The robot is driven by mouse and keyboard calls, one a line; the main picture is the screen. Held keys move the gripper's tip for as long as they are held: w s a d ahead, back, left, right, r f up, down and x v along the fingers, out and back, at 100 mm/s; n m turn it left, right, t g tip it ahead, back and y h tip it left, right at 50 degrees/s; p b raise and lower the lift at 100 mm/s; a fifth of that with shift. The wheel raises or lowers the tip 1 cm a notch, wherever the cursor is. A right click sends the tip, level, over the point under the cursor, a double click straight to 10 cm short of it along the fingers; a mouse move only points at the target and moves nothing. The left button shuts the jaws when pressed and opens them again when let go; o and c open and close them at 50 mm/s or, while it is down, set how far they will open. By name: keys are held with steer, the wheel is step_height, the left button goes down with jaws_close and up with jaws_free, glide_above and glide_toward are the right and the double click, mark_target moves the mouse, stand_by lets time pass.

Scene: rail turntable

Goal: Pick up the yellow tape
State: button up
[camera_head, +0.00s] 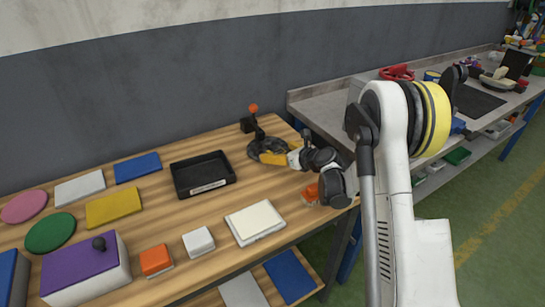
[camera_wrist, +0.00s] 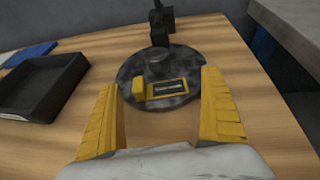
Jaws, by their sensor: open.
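A small yellow block-like object with a dark label (camera_wrist: 167,88), which looks like the yellow tape, lies on a dark round turntable (camera_wrist: 190,63) in the wrist view. In the head view my gripper (camera_head: 280,157) is at the turntable (camera_head: 259,147), and the tape cannot be told apart from the yellow fingers there.
A black tray (camera_head: 203,175) sits left of the turntable. A post with an orange knob (camera_head: 253,109) stands behind it. A cream block (camera_head: 255,222), a white block (camera_head: 198,242) and an orange block (camera_head: 156,261) lie nearer. A grey bench (camera_head: 325,112) adjoins at right.

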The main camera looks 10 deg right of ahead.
steer(key=c, duration=1.3)
steer(key=c, duration=0.4)
